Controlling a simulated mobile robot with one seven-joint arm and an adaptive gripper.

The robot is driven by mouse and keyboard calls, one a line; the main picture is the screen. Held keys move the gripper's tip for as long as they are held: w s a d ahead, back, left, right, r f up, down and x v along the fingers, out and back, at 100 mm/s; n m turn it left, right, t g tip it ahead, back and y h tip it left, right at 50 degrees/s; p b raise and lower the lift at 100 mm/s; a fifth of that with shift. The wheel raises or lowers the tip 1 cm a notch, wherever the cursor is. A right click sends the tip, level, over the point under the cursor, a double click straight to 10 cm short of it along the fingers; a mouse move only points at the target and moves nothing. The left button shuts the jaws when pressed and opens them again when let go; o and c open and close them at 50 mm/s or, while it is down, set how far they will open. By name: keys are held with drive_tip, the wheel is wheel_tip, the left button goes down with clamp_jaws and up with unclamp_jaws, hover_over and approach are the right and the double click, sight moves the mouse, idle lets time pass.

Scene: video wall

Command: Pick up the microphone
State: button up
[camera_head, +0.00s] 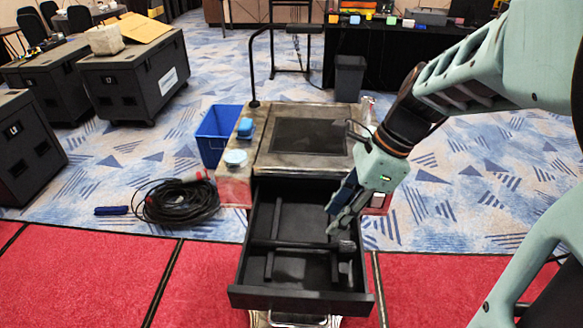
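An open black drawer (302,296) sticks out from the front of a cart. A small grey piece with a dark part below it, which looks like the microphone (347,246), is in the right part of the drawer. My gripper (335,228) points down over the right side of the drawer, its fingertips just above and left of that grey piece. I cannot tell whether they touch it. The fingers look close together, but the gap between them is not clear. A blurred grey shape (290,268) lies in the drawer's front middle compartment.
A blue bin (218,133) and a coiled black cable (178,203) are on the floor to the left. Drawer dividers (290,247) run near the gripper.

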approach(308, 244)
drive_tip(key=shift+x, duration=1.15)
drive_tip(key=shift+b+x, duration=0.6)
drive_tip(key=shift+x, duration=2.55)
clamp_jaws()
